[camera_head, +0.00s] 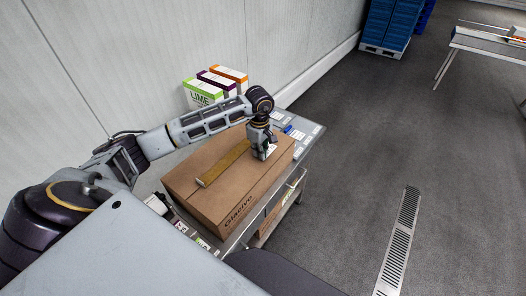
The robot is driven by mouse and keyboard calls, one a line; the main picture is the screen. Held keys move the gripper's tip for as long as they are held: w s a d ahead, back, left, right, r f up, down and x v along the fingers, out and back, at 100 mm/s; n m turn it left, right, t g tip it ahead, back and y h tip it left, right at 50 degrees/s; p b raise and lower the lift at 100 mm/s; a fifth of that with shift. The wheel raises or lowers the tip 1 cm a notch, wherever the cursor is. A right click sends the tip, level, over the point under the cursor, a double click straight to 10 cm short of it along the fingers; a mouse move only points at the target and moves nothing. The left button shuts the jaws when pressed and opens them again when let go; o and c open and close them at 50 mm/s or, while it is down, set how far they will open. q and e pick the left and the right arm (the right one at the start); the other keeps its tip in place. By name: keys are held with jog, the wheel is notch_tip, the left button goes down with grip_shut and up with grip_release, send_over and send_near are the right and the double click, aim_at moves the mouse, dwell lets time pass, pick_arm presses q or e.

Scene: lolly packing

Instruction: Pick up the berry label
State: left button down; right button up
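My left gripper (262,153) points down over the far right end of a closed brown cardboard box (222,206). Its fingers are small and dark here, and I cannot tell whether they are open or shut. A small white label-like patch (271,149) shows right at the fingertips; I cannot tell whether it is held or lies on the box. Several small pale labels (298,135) lie on the metal table beyond the box. I cannot make out which one is the berry label. My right gripper is not in view.
A strip of brown tape (224,163) runs along the box top. Green LIME (201,94), purple (216,81) and orange (237,75) cartons stand behind, by the wall. A blue item (288,128) lies among the labels.

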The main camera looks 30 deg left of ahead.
pick_arm(q)
jog(key=shift+r, duration=0.1)
notch_tip(320, 180, up, 10)
jog(key=b, duration=0.1)
jog(key=shift+b, duration=0.4)
